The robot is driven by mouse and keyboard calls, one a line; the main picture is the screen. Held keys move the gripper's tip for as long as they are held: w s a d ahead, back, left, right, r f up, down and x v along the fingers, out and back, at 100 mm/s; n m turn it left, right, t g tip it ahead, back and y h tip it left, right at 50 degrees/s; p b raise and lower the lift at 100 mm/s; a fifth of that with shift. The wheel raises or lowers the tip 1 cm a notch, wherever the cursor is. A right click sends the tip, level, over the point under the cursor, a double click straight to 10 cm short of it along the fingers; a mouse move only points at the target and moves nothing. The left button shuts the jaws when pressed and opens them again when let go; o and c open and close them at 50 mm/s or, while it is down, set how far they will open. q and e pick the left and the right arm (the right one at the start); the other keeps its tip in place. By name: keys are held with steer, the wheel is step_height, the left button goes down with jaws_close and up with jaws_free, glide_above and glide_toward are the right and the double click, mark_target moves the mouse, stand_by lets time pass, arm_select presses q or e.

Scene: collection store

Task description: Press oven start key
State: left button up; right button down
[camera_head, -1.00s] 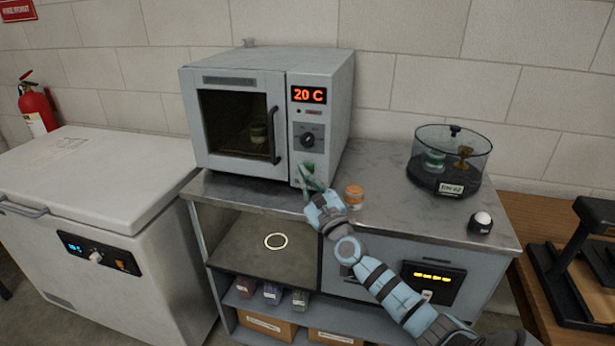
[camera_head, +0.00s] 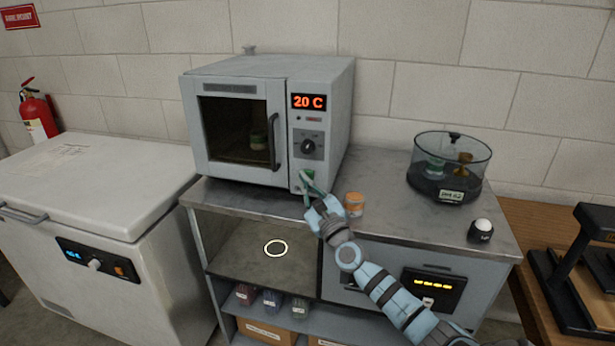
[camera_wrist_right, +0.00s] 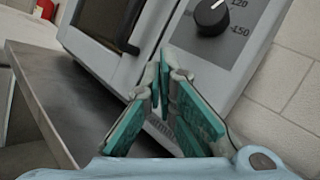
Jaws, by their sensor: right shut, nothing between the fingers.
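The grey oven (camera_head: 222,72) stands on the counter with its door closed; its display (camera_head: 309,102) reads 20 C. A dark dial (camera_head: 308,146) sits below the display; it also shows in the right wrist view (camera_wrist_right: 211,14). The green start key (camera_head: 308,175) is low on the oven's panel, partly covered by my fingers. My right gripper (camera_head: 306,180) is shut and empty, its fingertips at the key. In the right wrist view the fingers (camera_wrist_right: 172,85) hide the key, so I cannot tell whether they touch it.
An orange-lidded jar (camera_head: 354,205) stands just right of my right gripper. A round clear-walled container (camera_head: 450,168) and a small white-topped item (camera_head: 481,230) are farther right on the counter (camera_head: 395,175). A chest freezer (camera_head: 90,190) stands left.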

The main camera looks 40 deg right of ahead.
stand_by(0.5)
steer(key=shift+w+d+b, duration=0.25)
steer(key=shift+d+b, duration=0.1)
steer(key=shift+w+d+b, duration=0.25)
steer(key=shift+d+b, duration=0.1)
steer(key=shift+b, duration=0.1)
stand_by(0.5)
stand_by(0.4)
steer(key=shift+s+a+p, duration=0.25)
steer(key=shift+a+p, duration=0.1)
steer(key=shift+p, duration=0.15)
steer(key=shift+s+a, duration=0.3)
steer(key=shift+a, duration=0.05)
steer(key=shift+p, duration=0.3)
